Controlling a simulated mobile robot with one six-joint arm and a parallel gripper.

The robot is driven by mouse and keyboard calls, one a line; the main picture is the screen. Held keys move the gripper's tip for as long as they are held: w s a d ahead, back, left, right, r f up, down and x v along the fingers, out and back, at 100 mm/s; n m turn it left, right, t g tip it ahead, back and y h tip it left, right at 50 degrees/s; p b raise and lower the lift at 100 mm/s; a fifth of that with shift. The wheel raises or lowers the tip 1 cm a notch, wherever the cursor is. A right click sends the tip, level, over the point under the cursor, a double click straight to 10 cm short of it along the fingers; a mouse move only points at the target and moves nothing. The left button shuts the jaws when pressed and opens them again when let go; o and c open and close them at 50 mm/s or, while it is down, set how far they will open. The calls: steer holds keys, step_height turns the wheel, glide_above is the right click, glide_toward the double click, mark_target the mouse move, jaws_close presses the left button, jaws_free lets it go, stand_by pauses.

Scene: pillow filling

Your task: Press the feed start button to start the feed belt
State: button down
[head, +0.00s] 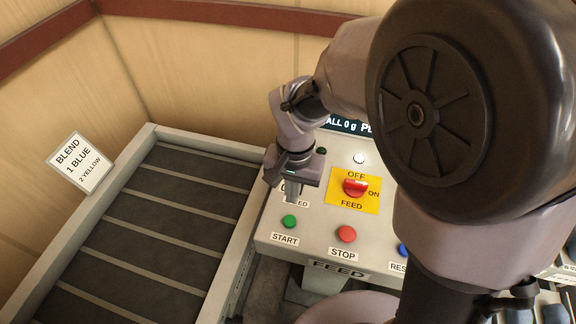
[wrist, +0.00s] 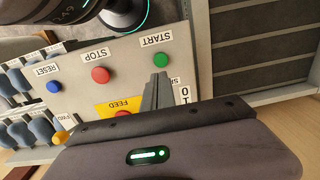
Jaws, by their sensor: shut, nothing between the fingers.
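The green START button (head: 289,221) sits at the lower left of the pale control panel (head: 318,239), above its START label. In the wrist view the green button (wrist: 161,60) shows just beyond the fingertips. My gripper (head: 292,196) is shut and empty, pointing down over the panel's left side, a little above the green button in the head picture. In the wrist view my shut fingers (wrist: 160,76) appear close to the button; whether they touch it I cannot tell. My gripper partly hides the speed control and its label.
A red STOP button (head: 346,234) is right of START, and a blue RESET button (head: 403,250) further right. A red feed switch (head: 355,187) sits on a yellow plate above. The slatted dark belt (head: 150,230) lies left, by a blend sign (head: 80,163).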

mark_target(291, 220)
step_height(291, 220, down, 10)
steer(key=shift+a+r+b, duration=0.15)
steer(key=shift+b, duration=1)
